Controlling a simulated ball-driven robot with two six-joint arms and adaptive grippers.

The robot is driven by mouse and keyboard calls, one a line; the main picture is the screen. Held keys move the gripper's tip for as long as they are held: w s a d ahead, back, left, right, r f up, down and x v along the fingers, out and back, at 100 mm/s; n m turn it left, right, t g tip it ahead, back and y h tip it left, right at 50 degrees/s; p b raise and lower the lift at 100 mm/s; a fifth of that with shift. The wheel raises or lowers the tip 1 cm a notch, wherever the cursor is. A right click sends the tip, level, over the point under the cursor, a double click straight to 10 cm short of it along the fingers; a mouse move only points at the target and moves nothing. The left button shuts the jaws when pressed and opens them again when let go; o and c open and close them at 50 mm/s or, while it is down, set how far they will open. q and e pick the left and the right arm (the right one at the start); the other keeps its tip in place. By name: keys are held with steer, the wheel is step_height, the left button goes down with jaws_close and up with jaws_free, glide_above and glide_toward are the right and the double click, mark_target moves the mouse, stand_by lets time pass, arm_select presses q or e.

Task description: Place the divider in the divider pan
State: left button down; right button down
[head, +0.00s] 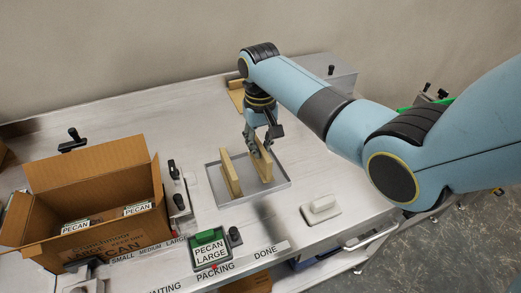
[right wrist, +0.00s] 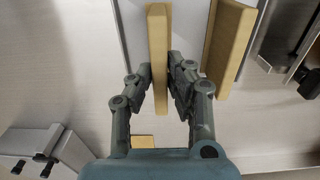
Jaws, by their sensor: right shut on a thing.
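The divider pan (head: 279,184) is a shallow grey metal tray near the middle of the steel table. My right gripper (head: 256,148) reaches down over its far right part and is shut on a tan divider (head: 264,168). In the right wrist view, the fingers (right wrist: 160,88) press on both faces of this divider (right wrist: 158,35), which stands on edge. Its lower edge is at the pan; contact with the floor is unclear. A second tan divider (head: 231,177) stands upright in the left part of the pan.
A tan piece (head: 236,95) lies behind the pan. An open cardboard box (head: 105,177) with PECAN packs stands at left. Clamps stand left of the pan.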

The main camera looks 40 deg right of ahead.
mark_target(260, 147)
steer(key=shift+f, duration=1.1)
steer(key=shift+f, duration=0.1)
steer(key=c, duration=1.3)
jaws_free()
steer(key=shift+o, duration=0.2)
step_height(260, 147, up, 12)
steer(key=shift+s, duration=0.1)
